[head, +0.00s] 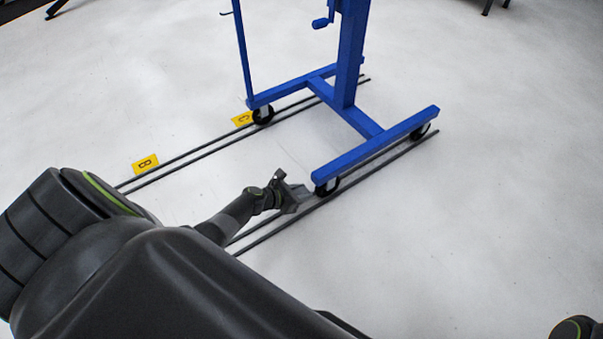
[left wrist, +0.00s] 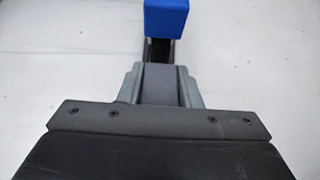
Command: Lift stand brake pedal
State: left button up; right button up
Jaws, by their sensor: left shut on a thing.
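The blue stand (head: 345,80) is upright on its wheeled base. Its near beam (head: 375,145) ends above a black caster (head: 327,187), which stands by the floor rails. My left gripper (head: 302,192) is low, right at this caster, and is shut on the brake pedal there. In the left wrist view the grey fingers (left wrist: 161,85) point at the blue beam end (left wrist: 166,18). A dark part, the pedal or caster (left wrist: 160,52), shows between beam and fingers. The pedal is mostly hidden by the gripper. My right gripper is not seen; only a piece of that arm shows at bottom right.
Two pairs of thin dark rails (head: 245,247) run along the floor under the casters. Yellow floor markers B (head: 145,164) and C (head: 242,119) lie beside the far pair. The white floor to the right is clear. Dark legs show at the top edge.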

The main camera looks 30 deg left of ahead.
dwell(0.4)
pick_arm(q)
jog(key=o, duration=1)
jog(key=shift+s+a+r, duration=0.1)
jog(key=shift+s, duration=0.05)
